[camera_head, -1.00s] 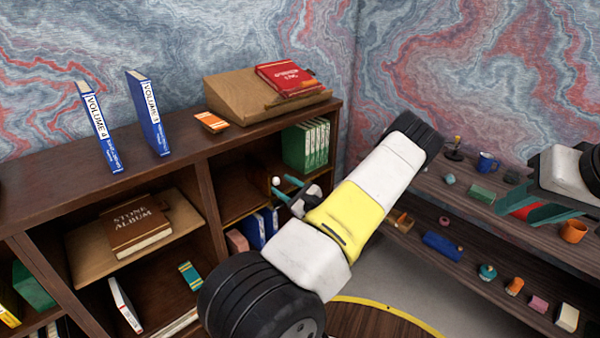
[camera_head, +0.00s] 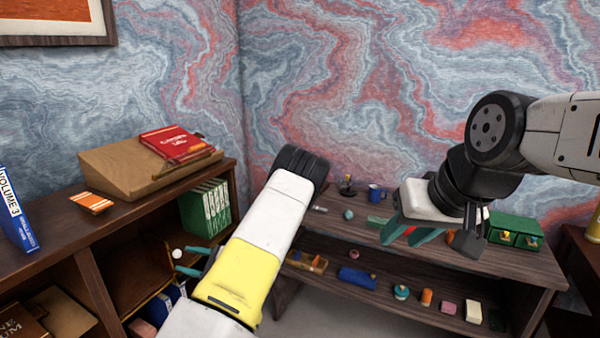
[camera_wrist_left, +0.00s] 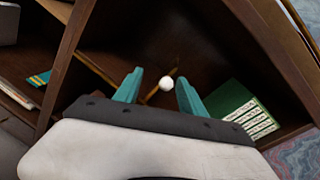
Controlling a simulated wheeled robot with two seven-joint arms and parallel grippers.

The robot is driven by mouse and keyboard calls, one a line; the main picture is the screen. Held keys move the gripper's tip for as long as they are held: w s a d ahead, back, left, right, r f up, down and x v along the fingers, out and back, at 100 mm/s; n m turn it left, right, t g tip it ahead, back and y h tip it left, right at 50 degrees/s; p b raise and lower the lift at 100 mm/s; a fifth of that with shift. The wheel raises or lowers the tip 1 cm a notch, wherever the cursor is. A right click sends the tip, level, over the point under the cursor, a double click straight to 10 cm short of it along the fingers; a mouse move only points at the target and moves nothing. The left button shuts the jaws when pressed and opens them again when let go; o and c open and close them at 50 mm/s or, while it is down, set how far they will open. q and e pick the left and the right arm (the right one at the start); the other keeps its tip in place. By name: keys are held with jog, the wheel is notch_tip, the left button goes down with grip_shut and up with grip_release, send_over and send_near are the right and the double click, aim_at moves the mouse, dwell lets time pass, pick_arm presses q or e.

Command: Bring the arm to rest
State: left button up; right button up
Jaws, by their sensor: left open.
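My left gripper (camera_head: 188,262) is open at the front of the dark bookcase, its two teal fingers apart. In the left wrist view, its fingers (camera_wrist_left: 161,92) point into a compartment. A small white ball (camera_wrist_left: 166,83) shows between the fingertips there, and near them in the head view (camera_head: 177,254). I cannot tell whether it touches them. My right gripper (camera_head: 408,234) hangs over the low shelf at the right, its teal fingers apart. Something red (camera_head: 410,230) shows between them; I cannot tell whether it lies behind.
The bookcase (camera_head: 85,262) carries a wooden slope (camera_head: 110,172) with a red book (camera_head: 170,142), an orange box (camera_head: 91,203) and a blue volume (camera_head: 18,222). Green books (camera_head: 205,208) stand in a compartment. The low shelf (camera_head: 520,268) holds a blue mug (camera_head: 376,193) and several small items.

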pick_arm(q)
jog(key=s+d+r+n+g+h, duration=0.2)
jog(key=s+r+n+g+h, duration=0.15)
jog(key=s+r+n, duration=0.2)
jog(key=s+d+r+n+g+h, duration=0.3)
jog(key=s+r+n+h, duration=0.1)
jog(key=s, duration=0.2)
jog(key=s+d+r+n+t+h, duration=0.2)
jog(key=s+d+r+t+h, duration=0.2)
jog(key=d+r, duration=0.5)
jog(key=s+d+r+n+t+h, duration=0.3)
jog(key=s+d+r+t+h, duration=0.1)
jog(key=s+d+r+h, duration=0.3)
notch_tip(320, 180, up, 4)
jog(key=shift+s+d+f, duration=0.25)
jog(key=shift+s+d, duration=0.5)
jog(key=shift+d, duration=0.5)
jog(key=shift+t, duration=0.25)
